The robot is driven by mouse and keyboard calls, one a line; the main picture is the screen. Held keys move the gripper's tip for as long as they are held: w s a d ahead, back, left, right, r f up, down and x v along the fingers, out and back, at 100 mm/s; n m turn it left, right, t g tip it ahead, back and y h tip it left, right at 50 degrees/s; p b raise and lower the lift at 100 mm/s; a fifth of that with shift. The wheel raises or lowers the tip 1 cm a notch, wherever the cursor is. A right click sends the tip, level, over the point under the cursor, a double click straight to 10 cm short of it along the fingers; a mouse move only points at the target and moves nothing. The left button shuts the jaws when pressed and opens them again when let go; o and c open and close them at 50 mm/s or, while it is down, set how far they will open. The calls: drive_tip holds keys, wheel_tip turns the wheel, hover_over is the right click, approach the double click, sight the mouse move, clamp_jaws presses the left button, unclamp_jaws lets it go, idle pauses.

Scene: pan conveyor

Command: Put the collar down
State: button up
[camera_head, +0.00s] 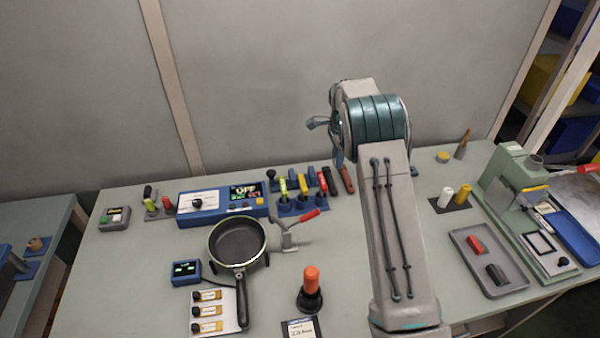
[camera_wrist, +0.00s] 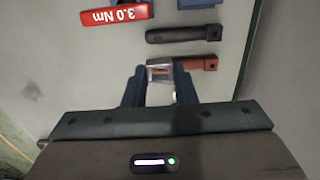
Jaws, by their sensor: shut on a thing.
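In the wrist view my gripper (camera_wrist: 160,88) has its two dark blue fingers closed on a small pale metallic piece (camera_wrist: 160,72), which looks like the collar. A red-brown handled tool (camera_wrist: 203,62) lies just beyond and to the right of the piece. I cannot tell whether the piece touches that tool or the bench below. In the head view my arm hides the fingers and the held piece.
A black handle (camera_wrist: 185,34) and a red handle marked 3.0 Nm (camera_wrist: 115,14) lie beyond the fingers. In the head view, a tool rack (camera_head: 300,207), a pan (camera_head: 238,242), an orange-topped stand (camera_head: 311,280) and a grey tray (camera_head: 490,262) occupy the bench.

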drive_tip(key=w+a+f, duration=0.1)
drive_tip(key=a+f, duration=0.1)
drive_tip(key=a, duration=0.1)
drive_tip(key=w+a+f, duration=0.1)
drive_tip(key=a+f, duration=0.1)
drive_tip(key=a, duration=0.2)
drive_tip(key=w+a+f, duration=0.2)
drive_tip(key=a, duration=0.1)
drive_tip(key=shift+a+f, duration=0.35)
drive_tip(key=shift+a, duration=0.05)
drive_tip(key=shift+f+b, duration=0.55)
drive_tip(key=shift+f, duration=1.5)
drive_tip(key=shift+f, duration=0.2)
drive_tip(key=o, duration=0.9)
drive_tip(key=shift+o, duration=0.2)
